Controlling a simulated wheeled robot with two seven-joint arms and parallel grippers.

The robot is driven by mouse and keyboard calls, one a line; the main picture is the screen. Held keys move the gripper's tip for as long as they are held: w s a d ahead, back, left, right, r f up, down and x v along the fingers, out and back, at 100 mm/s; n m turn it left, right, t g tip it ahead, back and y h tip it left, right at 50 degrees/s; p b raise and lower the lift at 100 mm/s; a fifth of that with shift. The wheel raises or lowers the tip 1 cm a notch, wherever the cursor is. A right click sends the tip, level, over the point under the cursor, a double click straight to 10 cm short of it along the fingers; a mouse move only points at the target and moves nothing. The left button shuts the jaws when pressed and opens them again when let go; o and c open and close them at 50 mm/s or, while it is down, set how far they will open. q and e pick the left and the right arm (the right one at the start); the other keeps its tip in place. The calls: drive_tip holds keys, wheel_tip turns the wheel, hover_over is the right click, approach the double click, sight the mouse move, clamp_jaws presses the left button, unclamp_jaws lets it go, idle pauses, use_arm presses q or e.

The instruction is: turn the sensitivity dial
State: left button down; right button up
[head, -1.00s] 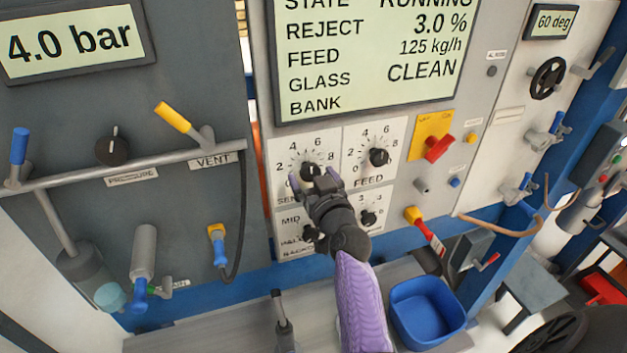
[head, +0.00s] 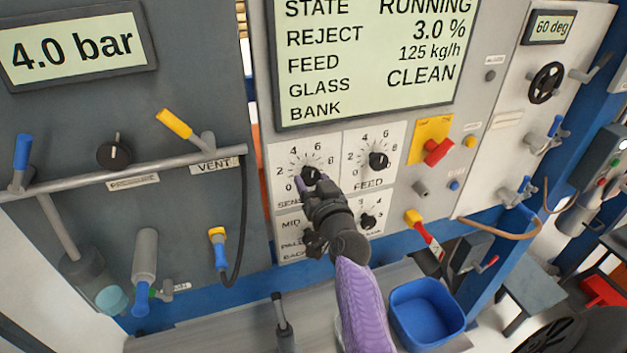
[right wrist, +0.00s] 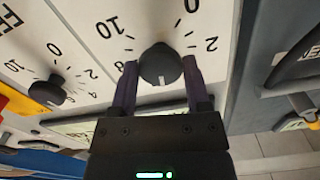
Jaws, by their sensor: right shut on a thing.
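The sensitivity dial (head: 311,174) is a round black knob on a white scale plate, at the upper left of a group of dials below the display. My right gripper (head: 308,181) is shut on it, with purple fingers reaching up from below. In the right wrist view the dial (right wrist: 160,66) sits between the two fingers (right wrist: 162,84), one on each side. Its white mark points toward the gripper, on the side away from the 0 and 10. The gripper hides the lower part of the plate and its label. My left gripper is not in view.
The feed dial (head: 378,160) is close on the right, with a smaller dial (head: 368,221) below it. A red knob (head: 438,151) on a yellow plate is farther right. A blue bin (head: 427,312) stands below, right of my arm.

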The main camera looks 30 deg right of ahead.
drive_tip(key=m+p, duration=0.1)
drive_tip(key=m, duration=0.2)
drive_tip(key=shift+m+p, duration=0.4)
drive_tip(key=shift+m, duration=1.1)
drive_tip(key=o, duration=1.3)
drive_tip(key=v, duration=1)
drive_tip(key=shift+a, duration=0.1)
drive_tip(key=shift+w, duration=0.1)
